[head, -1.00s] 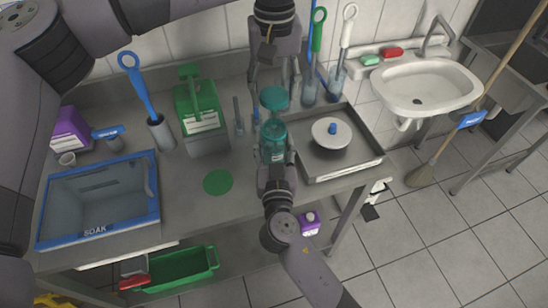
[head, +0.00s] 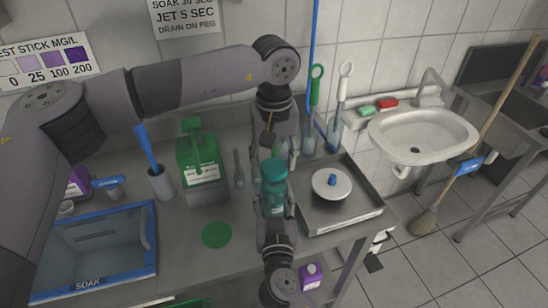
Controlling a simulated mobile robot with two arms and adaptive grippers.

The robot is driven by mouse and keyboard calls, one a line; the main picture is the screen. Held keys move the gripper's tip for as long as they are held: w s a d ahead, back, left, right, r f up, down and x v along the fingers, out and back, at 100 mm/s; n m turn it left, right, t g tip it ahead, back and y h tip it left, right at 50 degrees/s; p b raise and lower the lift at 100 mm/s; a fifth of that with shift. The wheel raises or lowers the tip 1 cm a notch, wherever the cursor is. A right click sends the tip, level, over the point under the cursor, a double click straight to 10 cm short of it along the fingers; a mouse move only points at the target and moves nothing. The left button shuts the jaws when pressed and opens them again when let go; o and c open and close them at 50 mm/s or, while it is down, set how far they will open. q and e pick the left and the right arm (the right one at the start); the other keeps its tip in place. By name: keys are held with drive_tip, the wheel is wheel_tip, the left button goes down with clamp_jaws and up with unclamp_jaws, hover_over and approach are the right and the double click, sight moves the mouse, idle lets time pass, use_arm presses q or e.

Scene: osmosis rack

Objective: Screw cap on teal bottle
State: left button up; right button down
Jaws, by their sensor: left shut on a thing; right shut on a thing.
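A flat green disc (head: 217,235) lies on the counter.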

sight(274, 166)
use_arm(q)
drive_tip(key=shift+f, duration=0.9)
drive_tip(key=shift+f, duration=0.6)
idle(0.3)
drive_tip(key=m, duration=1.3)
drive_tip(key=o, duration=0.7)
